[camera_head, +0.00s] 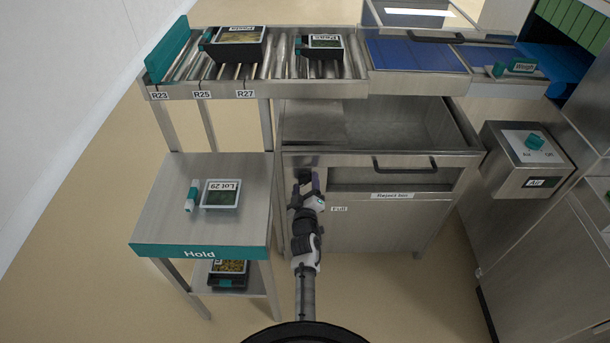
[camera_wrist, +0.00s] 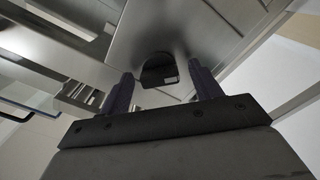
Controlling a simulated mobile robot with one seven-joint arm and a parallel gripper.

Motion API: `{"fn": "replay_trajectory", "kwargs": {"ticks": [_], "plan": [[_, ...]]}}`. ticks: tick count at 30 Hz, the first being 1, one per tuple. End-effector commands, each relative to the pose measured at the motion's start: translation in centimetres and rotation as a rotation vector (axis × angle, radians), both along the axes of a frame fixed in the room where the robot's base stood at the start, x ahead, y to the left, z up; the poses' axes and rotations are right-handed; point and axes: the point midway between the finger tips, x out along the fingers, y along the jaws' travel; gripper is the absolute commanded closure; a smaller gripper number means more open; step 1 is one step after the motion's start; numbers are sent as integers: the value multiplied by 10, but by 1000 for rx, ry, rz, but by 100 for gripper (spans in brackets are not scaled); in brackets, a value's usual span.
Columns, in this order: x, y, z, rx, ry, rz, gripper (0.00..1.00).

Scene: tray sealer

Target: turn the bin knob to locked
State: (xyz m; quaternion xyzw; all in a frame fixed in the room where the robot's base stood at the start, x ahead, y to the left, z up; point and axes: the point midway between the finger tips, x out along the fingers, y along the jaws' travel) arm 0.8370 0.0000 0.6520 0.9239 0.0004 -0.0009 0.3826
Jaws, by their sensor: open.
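The reject bin (camera_head: 390,222) is a steel cabinet with an open top and a dark bar handle (camera_head: 404,168). Its knob (camera_wrist: 160,70) is dark and rounded, with a small pale mark, on a steel face in the wrist view. My gripper (camera_head: 307,184) is at the bin's upper left front in the head view. In the wrist view my gripper (camera_wrist: 162,78) is open, with one dark finger on each side of the knob. I cannot tell whether the fingers touch it. In the head view the knob is largely hidden by my gripper.
The Hold table (camera_head: 160,215) stands left of the bin, bearing a Lot 29 tray (camera_head: 220,194). A roller conveyor (camera_head: 280,70) with two trays runs behind. An Air control box (camera_head: 525,160) with a teal knob is at the right. Floor shows in front.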

Motion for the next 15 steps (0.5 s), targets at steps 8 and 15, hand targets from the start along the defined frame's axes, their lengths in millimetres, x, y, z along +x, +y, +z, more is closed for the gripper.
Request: {"fn": "replay_trajectory", "kwargs": {"ticks": [8, 15], "plan": [[-1, -1, 0, 0, 0, 0, 36], [0, 0, 0, 0, 0, 0, 57]]}}
